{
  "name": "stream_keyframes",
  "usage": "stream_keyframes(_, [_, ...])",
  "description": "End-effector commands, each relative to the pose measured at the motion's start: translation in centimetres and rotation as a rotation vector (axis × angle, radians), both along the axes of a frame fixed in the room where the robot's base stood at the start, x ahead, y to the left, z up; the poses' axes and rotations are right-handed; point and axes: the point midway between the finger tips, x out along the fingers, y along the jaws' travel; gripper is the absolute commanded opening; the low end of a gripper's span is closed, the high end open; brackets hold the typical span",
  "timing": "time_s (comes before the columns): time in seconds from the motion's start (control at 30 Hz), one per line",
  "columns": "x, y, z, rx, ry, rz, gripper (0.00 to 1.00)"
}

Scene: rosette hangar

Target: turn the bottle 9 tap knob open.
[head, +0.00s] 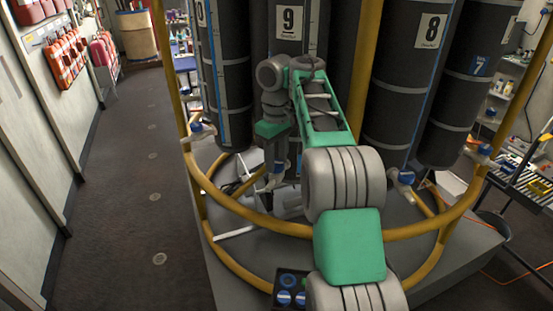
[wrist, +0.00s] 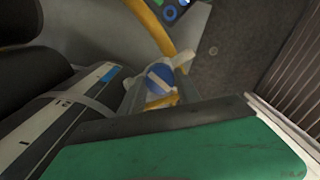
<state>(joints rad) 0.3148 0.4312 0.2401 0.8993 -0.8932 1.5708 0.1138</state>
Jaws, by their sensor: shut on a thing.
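Bottle 9 (head: 290,58) is a tall dark cylinder with a white number label, standing behind my arm in the head view. My gripper (head: 273,179) points down in front of its lower part. In the wrist view, a round blue tap knob (wrist: 158,77) with a pale stripe sits beside the lower end of a dark bottle. My gripper's fingertips (wrist: 170,82) show on either side of the knob, and it is shut on it. My arm and gripper mostly hide the knob in the head view.
A yellow tubular frame (head: 225,200) surrounds the bottles, and my arm passes over its front rail. Bottle 8 (head: 418,75) stands to the right, with its blue tap knob (head: 407,177) below. The aisle floor (head: 130,200) at the left is clear.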

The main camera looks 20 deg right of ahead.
Motion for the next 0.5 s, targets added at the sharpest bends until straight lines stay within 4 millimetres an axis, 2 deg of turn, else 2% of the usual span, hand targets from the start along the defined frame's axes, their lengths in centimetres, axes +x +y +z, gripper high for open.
stream_keyframes(0.5, [0.0, 0.02, -0.01, 0.001, 0.0, 0.488, 0.0])
